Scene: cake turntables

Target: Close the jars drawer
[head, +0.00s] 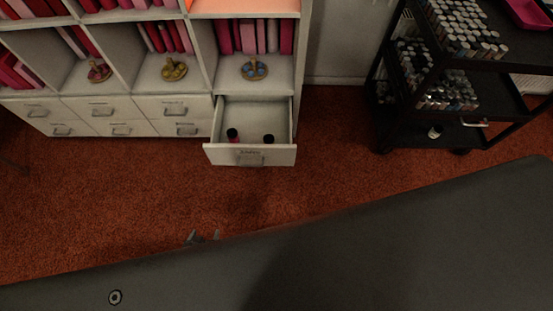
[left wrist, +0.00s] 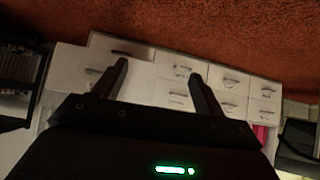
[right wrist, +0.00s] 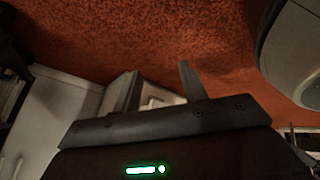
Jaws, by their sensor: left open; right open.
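The jars drawer (head: 250,155) is pulled out from the right bottom of the white shelf unit, with a label and handle on its front. Two dark-capped jars stand inside, a left one (head: 233,135) and a right one (head: 268,139). My left gripper (head: 203,237) shows only its fingertips in the head view, below and left of the drawer, apart from it. It is open and empty in the left wrist view (left wrist: 160,72), facing the drawer fronts. My right gripper (right wrist: 158,78) is open and empty in the right wrist view; I cannot make it out in the head view.
The white shelf unit (head: 207,60) holds pink and red books and small turntables. Several shut drawers (head: 120,108) are left of the open one. A black cart (head: 455,75) with many small jars stands at the right. Red carpet (head: 110,210) lies clear before the drawers.

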